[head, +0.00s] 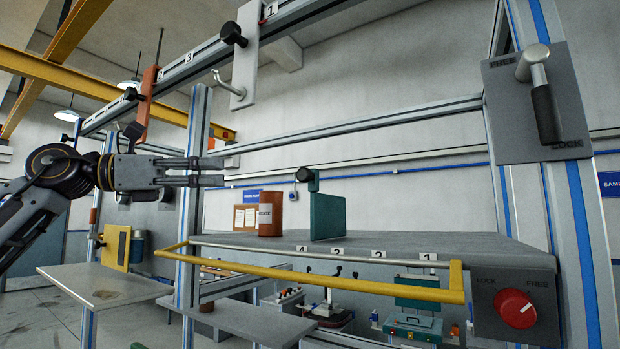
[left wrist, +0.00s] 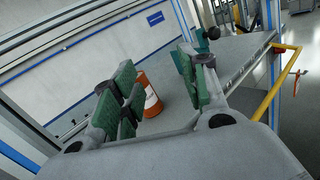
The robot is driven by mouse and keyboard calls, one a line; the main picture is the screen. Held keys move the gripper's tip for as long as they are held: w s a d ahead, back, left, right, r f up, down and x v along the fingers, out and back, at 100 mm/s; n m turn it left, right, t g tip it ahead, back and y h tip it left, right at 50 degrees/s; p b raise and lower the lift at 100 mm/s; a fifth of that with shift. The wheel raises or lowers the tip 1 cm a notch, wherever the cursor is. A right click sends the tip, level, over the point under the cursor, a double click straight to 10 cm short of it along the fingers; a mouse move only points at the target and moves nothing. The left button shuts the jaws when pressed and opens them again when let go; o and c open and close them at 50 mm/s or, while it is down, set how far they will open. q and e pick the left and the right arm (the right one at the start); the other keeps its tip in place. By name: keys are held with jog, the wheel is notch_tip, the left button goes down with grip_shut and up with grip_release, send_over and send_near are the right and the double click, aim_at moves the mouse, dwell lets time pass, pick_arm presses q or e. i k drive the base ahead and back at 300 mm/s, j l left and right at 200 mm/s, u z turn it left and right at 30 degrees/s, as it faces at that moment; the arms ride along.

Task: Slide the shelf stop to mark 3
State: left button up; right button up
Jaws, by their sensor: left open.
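The shelf stop is a teal upright plate (head: 328,218) with a black knob (head: 304,175) at its top, standing on the grey shelf (head: 430,245). Number tags 4, 3 (head: 337,251), 2 and 1 run left to right along the shelf's front edge. The plate stands near tags 4 and 3; its exact alignment is unclear. My left gripper (head: 222,172) is open and empty, left of the stop and apart from it, fingers pointing right. In the left wrist view its green-padded fingers (left wrist: 155,65) are spread; the right finger partly hides the stop (left wrist: 203,41). My right gripper is out of view.
An orange can (head: 270,213) stands on the shelf left of the stop. A yellow rail (head: 330,270) runs along the shelf front. A red dial (head: 515,308) marked LOCK and FREE is at the right end; a lever (head: 543,100) above points toward LOCK. An upright post (head: 195,130) stands near my gripper.

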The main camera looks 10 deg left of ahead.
aim_at(327, 212)
jog(key=k+l+u, duration=0.15)
jog(key=l, duration=0.25)
jog(key=l+u, duration=0.2)
jog(key=l, duration=0.25)
jog(key=k+l+u, duration=0.15)
jog(key=l, duration=0.25)
